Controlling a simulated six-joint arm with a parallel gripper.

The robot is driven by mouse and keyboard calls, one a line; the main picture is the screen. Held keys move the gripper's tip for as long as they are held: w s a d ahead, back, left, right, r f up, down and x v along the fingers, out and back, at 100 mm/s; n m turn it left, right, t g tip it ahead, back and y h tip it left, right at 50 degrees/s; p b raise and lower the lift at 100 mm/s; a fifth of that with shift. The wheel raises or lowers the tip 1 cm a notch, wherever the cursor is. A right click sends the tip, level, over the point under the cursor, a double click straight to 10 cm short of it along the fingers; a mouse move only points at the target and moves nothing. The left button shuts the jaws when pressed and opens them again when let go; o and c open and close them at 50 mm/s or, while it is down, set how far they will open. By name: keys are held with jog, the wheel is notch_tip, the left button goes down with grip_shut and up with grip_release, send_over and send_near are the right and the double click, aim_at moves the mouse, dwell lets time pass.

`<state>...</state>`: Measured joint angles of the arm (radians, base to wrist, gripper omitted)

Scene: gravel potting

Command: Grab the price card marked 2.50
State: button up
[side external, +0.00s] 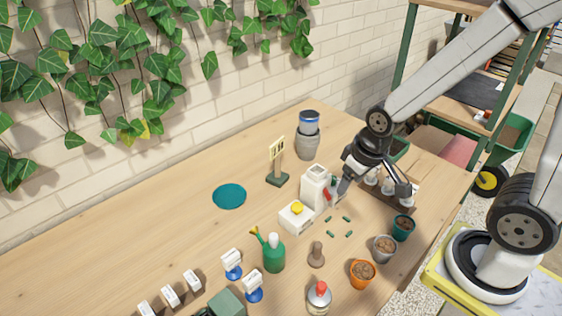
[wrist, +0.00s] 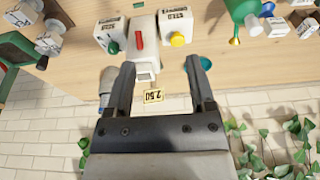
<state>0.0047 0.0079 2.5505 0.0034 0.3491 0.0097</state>
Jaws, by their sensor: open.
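The yellowish price card (side external: 277,148) stands upright on a dark green stand (side external: 277,180) toward the wall; its print is too small to read in the side view. In the wrist view the card marked 2.50 (wrist: 154,96) appears upside down, framed between my fingers but beyond them and not gripped. My gripper (side external: 373,187) is open and empty, to the right of the card, beside the white dispenser with a red lever (side external: 315,185). The open fingers also show in the wrist view (wrist: 161,64).
A white box with a yellow knob (side external: 297,215), a green watering can (side external: 273,253) and several pots, including an orange one (side external: 362,273), stand nearer. A teal disc (side external: 229,196) lies left on otherwise clear table.

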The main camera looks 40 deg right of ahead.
jog(key=w+d+m, duration=0.2)
jog(key=w, duration=0.1)
jog(key=w+d+f+m, duration=0.1)
jog(key=w+d+m, duration=0.1)
jog(key=w, duration=0.2)
jog(key=w+d+m, duration=0.2)
jog(key=w, duration=0.1)
jog(key=shift+w+d+f+m+t, duration=0.1)
jog(key=shift+w+f+m+t, duration=0.1)
jog(key=shift+m+t, duration=0.2)
jog(key=w+d+f+m, duration=0.3)
jog(key=w+d+m, duration=0.1)
jog(key=m, duration=0.1)
jog(key=m+t+y, duration=0.3)
jog(key=m+y, duration=0.6)
jog(key=m, duration=0.4)
send_over(286, 177)
jog(key=s+d, duration=0.2)
jog(key=s, duration=0.2)
notch_tip(286, 177, down, 10)
jog(key=shift+f, duration=0.1)
jog(key=shift+w+a+m+t, duration=0.1)
jog(key=shift+w+m+t, duration=0.5)
jog(key=shift+t, duration=0.3)
jog(key=shift+w+r+m+t+y, duration=0.3)
jog(key=shift+w+t+y, duration=0.1)
jog(key=shift+w+t, duration=0.15)
jog(key=shift+x, duration=1.2)
jog(key=shift+w+f, duration=0.1)
